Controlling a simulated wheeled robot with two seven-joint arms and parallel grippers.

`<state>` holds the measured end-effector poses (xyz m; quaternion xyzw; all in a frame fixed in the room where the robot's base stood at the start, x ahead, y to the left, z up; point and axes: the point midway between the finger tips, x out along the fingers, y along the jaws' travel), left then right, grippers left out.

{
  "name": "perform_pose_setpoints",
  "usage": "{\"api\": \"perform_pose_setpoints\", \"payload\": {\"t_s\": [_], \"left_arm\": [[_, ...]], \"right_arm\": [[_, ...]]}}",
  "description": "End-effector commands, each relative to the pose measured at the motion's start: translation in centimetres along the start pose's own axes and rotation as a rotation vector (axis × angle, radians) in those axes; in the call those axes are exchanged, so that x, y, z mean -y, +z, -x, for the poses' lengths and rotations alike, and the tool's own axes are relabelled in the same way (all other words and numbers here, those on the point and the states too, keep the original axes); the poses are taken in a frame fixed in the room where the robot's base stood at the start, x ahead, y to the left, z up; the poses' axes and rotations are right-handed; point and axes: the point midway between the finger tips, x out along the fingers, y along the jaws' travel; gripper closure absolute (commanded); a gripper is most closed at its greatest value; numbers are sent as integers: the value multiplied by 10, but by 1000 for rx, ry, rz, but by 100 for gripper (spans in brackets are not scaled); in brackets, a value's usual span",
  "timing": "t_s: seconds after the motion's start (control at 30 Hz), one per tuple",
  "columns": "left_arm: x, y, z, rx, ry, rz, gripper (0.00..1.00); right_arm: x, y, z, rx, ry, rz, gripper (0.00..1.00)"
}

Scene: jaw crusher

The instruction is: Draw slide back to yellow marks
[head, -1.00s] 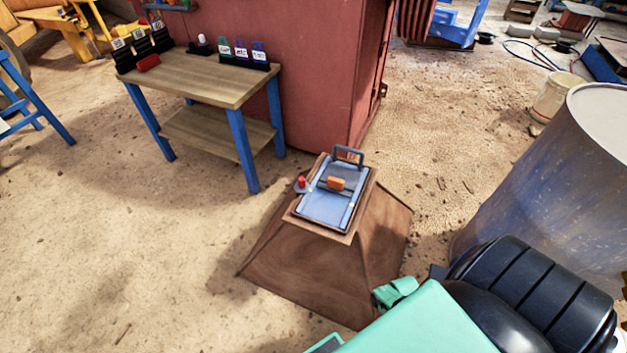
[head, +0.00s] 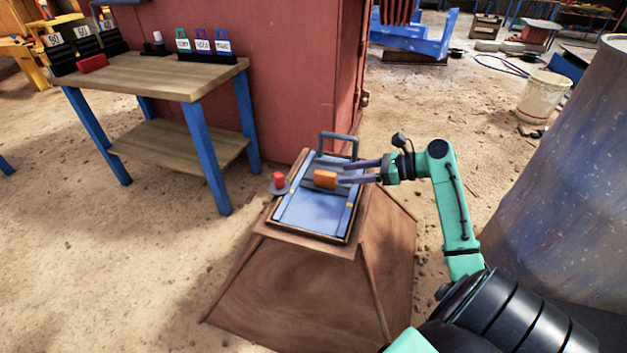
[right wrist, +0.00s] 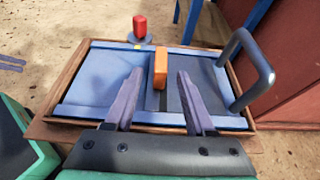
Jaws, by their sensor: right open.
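The slide unit is a blue flat bed (head: 310,212) in a wood-edged frame on a brown pedestal. An upright orange handle (head: 325,179) stands on it beside a dark strip; it also shows in the right wrist view (right wrist: 160,68). A small yellow mark (head: 350,205) is on the right rail, and another (right wrist: 138,46) shows on the far rail in the wrist view. My right gripper (head: 344,172) is open, its fingers on either side of the handle in the wrist view; contact cannot be told. Purple prongs (right wrist: 10,62), apparently my left gripper, show at the wrist view's left edge.

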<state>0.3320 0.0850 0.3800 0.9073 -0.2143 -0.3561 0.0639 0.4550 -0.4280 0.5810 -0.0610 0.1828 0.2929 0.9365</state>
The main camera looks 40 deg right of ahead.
Motion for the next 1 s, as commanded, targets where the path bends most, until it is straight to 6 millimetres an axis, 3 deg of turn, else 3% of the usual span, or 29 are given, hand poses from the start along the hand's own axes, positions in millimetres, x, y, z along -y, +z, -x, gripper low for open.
{"api": "perform_pose_setpoints", "payload": {"t_s": [0.2, 0.4, 0.73, 0.77, 0.9, 1.0], "left_arm": [[-18, 15, -18, -209, 63, 48, 40], [-13, 25, -29, -236, 61, 55, 40], [-13, 26, -30, -243, 62, 58, 40], [-13, 26, -30, -243, 61, 58, 40], [-13, 26, -30, -242, 61, 58, 40], [-13, 26, -30, -242, 61, 58, 40]], "right_arm": [[0, -5, -53, 3, 1, 1, 45], [0, -4, -95, 2, 0, -1, 45], [0, -1, -105, 0, -1, -1, 45], [0, -1, -104, 0, -1, -1, 49], [0, -2, -104, 0, -1, -1, 100], [0, -2, -104, 0, -1, -1, 100]]}}
